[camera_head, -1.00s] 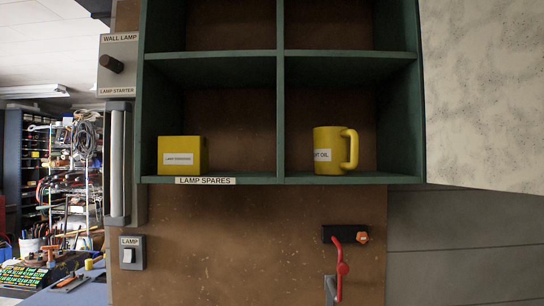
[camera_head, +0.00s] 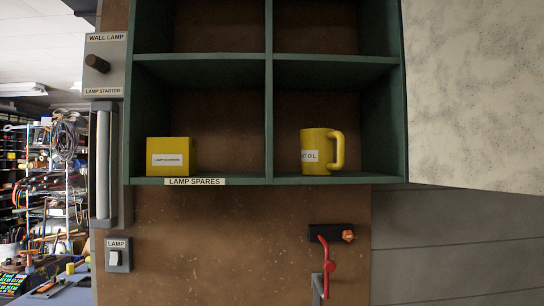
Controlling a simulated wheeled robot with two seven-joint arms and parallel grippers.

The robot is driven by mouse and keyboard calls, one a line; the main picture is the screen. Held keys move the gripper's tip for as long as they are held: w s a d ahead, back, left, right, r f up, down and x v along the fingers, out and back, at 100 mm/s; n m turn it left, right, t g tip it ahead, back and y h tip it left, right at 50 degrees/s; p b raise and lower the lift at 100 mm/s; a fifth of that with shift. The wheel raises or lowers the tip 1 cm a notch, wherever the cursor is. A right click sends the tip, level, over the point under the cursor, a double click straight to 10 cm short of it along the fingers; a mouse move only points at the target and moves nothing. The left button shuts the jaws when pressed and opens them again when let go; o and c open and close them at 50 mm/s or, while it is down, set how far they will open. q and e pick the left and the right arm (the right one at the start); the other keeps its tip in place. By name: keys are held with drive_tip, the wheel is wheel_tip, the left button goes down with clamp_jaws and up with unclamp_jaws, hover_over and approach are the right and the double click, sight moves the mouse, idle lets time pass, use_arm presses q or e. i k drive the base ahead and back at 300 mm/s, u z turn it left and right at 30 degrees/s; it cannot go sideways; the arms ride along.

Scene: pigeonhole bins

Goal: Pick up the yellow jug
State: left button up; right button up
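The yellow jug (camera_head: 316,152) stands upright on the floor of the lower right compartment of the green pigeonhole shelf (camera_head: 268,110). Its handle points right. A white label on its front left side is partly readable, ending in "OIL". Neither of my grippers shows in the head view.
A yellow box (camera_head: 170,155) with a white label sits in the lower left compartment, above the "LAMP SPARES" label (camera_head: 195,182). A red-handled lever (camera_head: 325,262) is below the shelf. A wall lamp starter box (camera_head: 104,65) and a lamp switch (camera_head: 117,256) are at left.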

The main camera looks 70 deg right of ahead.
sight(317, 144)
drive_tip(key=i, duration=1.5)
drive_tip(key=z, duration=3.05)
